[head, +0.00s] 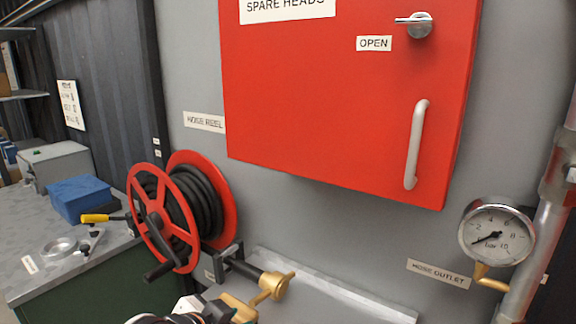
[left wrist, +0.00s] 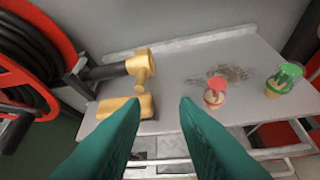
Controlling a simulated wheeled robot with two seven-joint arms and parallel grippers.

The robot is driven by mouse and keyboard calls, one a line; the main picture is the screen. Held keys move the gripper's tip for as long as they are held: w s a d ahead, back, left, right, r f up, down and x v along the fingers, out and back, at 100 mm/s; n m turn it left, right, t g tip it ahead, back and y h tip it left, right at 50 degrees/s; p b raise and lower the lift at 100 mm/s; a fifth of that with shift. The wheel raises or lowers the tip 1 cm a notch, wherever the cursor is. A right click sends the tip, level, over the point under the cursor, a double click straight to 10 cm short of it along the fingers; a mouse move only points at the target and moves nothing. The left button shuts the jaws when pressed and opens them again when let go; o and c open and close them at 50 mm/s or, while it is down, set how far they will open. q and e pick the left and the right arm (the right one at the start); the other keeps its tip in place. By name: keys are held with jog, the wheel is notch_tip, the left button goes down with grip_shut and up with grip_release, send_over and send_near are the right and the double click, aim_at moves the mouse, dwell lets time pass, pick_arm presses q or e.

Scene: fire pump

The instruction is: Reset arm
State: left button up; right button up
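My left gripper (left wrist: 160,103) shows in the left wrist view as two teal fingers spread apart, with nothing between them. It is over the front part of a grey shelf (left wrist: 190,80). A brass piece (left wrist: 112,107) lies close to the left finger, which partly overlaps it; I cannot tell whether they touch. Part of my left arm shows at the bottom edge of the head view, mostly cut off. My right gripper is in neither view.
A hose reel (head: 165,215) with a brass-tipped nozzle (head: 275,284) is at left. A red cabinet (head: 340,110) hangs above the shelf; a gauge (head: 496,232) and pipe stand right. A red-topped item (left wrist: 215,92) and a green item (left wrist: 284,79) stand on the shelf.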

pick_arm(q)
jog(key=s+a+f+n+g+y, duration=0.25)
jog(key=s+a+f, duration=0.35)
jog(key=s+f, duration=0.5)
jog(key=s+a+f+n+g+y, duration=0.2)
jog(key=s+a+f+n+g, duration=0.25)
jog(key=s+f, duration=0.65)
notch_tip(320, 180, down, 27)
jog(key=s, duration=0.2)
jog(key=s+a+f, duration=0.2)
jog(key=s+f, duration=0.5)
jog(key=s, duration=0.1)
jog(key=s+a+f+m+g, duration=0.1)
jog(key=s+f, duration=0.7)
jog(key=shift+s+a+f+g, duration=0.2)
jog(key=shift+a+f+g, duration=0.1)
jog(key=shift+a, duration=0.05)
